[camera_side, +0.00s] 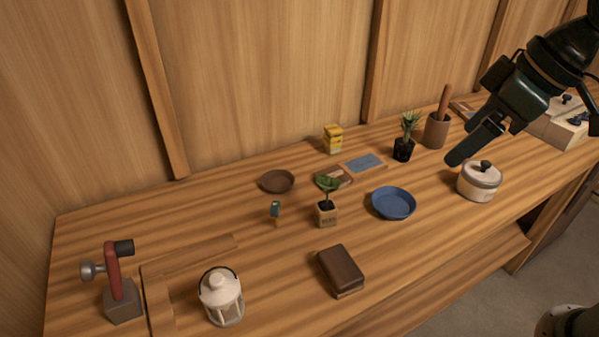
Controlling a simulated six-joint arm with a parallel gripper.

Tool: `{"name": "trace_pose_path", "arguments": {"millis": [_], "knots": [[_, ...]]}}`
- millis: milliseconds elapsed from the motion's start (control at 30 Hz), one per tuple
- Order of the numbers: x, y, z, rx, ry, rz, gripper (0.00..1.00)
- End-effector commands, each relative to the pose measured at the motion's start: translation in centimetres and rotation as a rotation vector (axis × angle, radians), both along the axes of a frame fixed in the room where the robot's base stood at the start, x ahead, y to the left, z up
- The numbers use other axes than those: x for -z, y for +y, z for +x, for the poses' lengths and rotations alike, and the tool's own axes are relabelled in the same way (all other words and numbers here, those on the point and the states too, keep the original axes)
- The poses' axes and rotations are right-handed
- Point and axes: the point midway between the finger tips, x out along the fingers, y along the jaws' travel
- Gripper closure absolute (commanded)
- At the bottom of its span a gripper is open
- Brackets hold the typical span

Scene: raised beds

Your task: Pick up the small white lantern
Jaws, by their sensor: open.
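The small white lantern (221,297) stands upright on the wooden bench near the front left. It has a pale domed top and a thin dark handle. My gripper (462,155) is in the upper right, above the bench and close to a white lidded pot. It is far to the right of the lantern and apart from it. It is open, and I see nothing held in it.
Left of the lantern are a wooden strip (160,305) and a red-handled tool on a grey block (122,303). A brown book (341,269) lies to its right. A potted seedling (326,214), blue dish (393,203) and white pot (479,182) stand between lantern and gripper.

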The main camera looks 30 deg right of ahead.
Motion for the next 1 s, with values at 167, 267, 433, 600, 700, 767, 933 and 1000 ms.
{"name": "trace_pose_path", "arguments": {"millis": [167, 267, 433, 600, 700, 767, 933, 1000], "knots": [[0.4, 4.5, 3.1, -0.141, 0.015, -0.008, 0.17], [0.8, 7.2, 4.5, -0.216, 0.019, -0.012, 0.17], [1.9, 12.1, 6.5, -0.343, 0.028, -0.018, 0.17], [3.6, 17.3, 7.8, -0.471, 0.037, -0.023, 0.17], [4.9, 20.5, 8.3, -0.544, 0.042, -0.025, 0.17], [5.7, 22.5, 8.4, -0.590, 0.045, -0.026, 0.17], [8.1, 27.4, 8.3, -0.701, 0.053, -0.029, 0.17], [8.9, 29.0, 8.1, -0.737, 0.054, -0.029, 0.17]]}}
